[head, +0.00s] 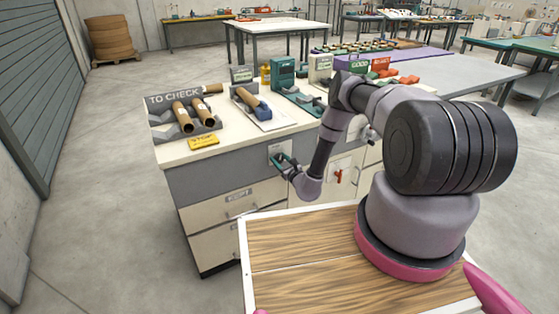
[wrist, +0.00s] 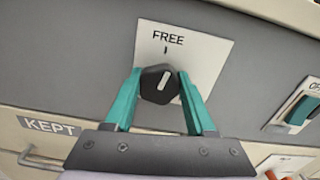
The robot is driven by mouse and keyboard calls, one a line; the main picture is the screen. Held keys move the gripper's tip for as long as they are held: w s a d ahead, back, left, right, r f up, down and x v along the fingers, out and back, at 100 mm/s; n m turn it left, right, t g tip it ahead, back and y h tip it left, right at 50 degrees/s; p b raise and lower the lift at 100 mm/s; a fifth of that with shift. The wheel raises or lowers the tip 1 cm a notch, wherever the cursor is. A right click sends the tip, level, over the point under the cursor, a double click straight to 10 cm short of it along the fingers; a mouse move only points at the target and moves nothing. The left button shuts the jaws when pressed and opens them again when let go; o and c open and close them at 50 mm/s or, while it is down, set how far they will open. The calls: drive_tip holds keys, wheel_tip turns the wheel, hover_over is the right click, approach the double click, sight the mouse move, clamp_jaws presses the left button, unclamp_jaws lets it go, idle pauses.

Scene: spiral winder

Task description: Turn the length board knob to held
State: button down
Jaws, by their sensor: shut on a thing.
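The length board knob (wrist: 158,84) is a dark, many-sided knob with a pale pointer line. It sits on a white plate (wrist: 205,52) marked FREE, with a small tick under the word. The pointer line leans slightly right of straight up in the wrist view. The two teal fingers of my gripper (wrist: 159,86) stand on either side of the knob and are shut on it. In the head view my gripper (head: 286,161) is at the plate on the bench's front panel, and the knob there is mostly hidden. No HELD mark is legible.
A switch (wrist: 302,108) with a teal rocker is on the panel to the right. A drawer labelled KEPT (head: 239,196) is below. The bench top (head: 225,142) above holds a TO CHECK rack (head: 180,120) with cardboard tubes and a yellow sign (head: 203,142).

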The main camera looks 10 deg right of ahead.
drive_tip(key=m, duration=0.5)
drive_tip(key=shift+d+m, duration=0.15)
drive_tip(key=shift+m, duration=0.15)
drive_tip(key=m, duration=0.5)
drive_tip(key=shift+f, duration=0.15)
drive_tip(key=m, duration=0.5)
drive_tip(key=shift+f+m, duration=0.1)
drive_tip(key=shift+m, duration=0.3)
drive_tip(key=m, duration=0.5)
drive_tip(key=shift+f, duration=0.1)
drive_tip(key=shift+c, duration=1.1)
unclamp_jaws()
